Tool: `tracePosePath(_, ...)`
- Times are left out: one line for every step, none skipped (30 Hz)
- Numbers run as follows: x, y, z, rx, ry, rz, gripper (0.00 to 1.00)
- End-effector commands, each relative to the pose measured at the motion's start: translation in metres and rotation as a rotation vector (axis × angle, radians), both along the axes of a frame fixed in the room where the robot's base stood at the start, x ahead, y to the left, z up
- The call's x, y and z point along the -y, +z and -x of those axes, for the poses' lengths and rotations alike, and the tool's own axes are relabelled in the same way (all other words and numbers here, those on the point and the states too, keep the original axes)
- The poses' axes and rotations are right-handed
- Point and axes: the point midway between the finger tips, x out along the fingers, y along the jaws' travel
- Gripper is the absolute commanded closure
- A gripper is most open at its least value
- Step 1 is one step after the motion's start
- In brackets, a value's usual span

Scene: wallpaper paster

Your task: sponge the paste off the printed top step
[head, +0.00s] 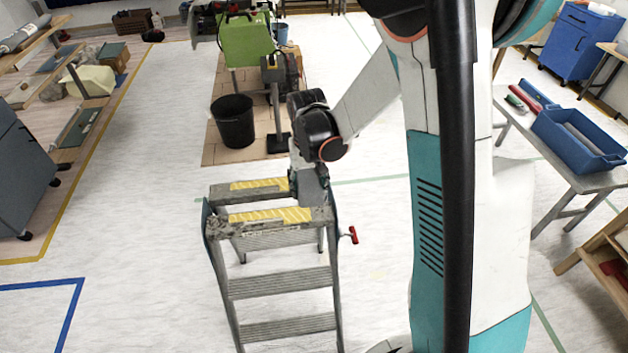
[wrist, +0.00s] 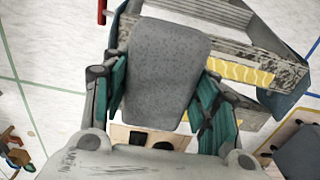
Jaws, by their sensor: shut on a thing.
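The metal stepladder (head: 283,283) stands on the floor, and its top has two bars with a gap between them. Yellow printed strips lie on the far bar (head: 258,184) and the near bar (head: 270,216). Greyish smears show on both bars beside the yellow; I cannot tell paste from worn metal. My gripper (head: 311,183) is at the right end of the top, pointing down. In the wrist view its teal fingers are shut on a grey speckled sponge (wrist: 165,70), with the yellow strip (wrist: 240,72) to the right. Contact between sponge and step cannot be told.
A red-handled item (head: 350,235) is at the ladder's right side. Behind the ladder are a black bucket (head: 233,121) and a green machine (head: 247,41). A grey bench (head: 555,175) with a blue tray (head: 575,140) stands right. Floor left of the ladder is clear.

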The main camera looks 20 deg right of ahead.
Motion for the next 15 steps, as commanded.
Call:
tracePosePath(-0.0003, -0.0009, 0.0000, 0.000, 0.001, 0.000, 0.71)
tracePosePath(-0.0002, -0.0010, 0.0001, 0.000, 0.001, 0.000, 0.71)
tracePosePath(-0.0002, -0.0010, 0.0001, 0.000, 0.001, 0.000, 0.71)
tracePosePath(-0.0002, -0.0011, 0.0001, 0.000, 0.001, 0.000, 0.71)
tracePosePath(-0.0001, -0.0011, 0.0001, 0.000, 0.001, 0.000, 0.71)
tracePosePath(-0.0001, -0.0011, 0.0001, 0.000, 0.001, 0.000, 0.71)
tracePosePath(-0.0001, -0.0011, 0.0001, 0.000, 0.001, 0.000, 0.71)
tracePosePath(-0.0001, -0.0011, 0.0001, 0.000, 0.001, 0.000, 0.71)
tracePosePath(0.0000, -0.0012, 0.0002, 0.000, 0.001, 0.000, 0.71)
tracePosePath(-0.0001, -0.0013, 0.0003, 0.000, 0.001, 0.000, 0.71)
tracePosePath(-0.0001, -0.0014, 0.0006, 0.000, 0.002, 0.000, 0.71)
tracePosePath(-0.0002, -0.0017, 0.0010, 0.000, 0.002, 0.000, 0.71)
tracePosePath(-0.0003, -0.0020, 0.0014, 0.000, 0.002, 0.000, 0.71)
tracePosePath(-0.0003, -0.0026, 0.0018, 0.000, 0.002, 0.000, 0.71)
tracePosePath(-0.0003, -0.0052, 0.0015, 0.000, 0.002, 0.000, 0.71)
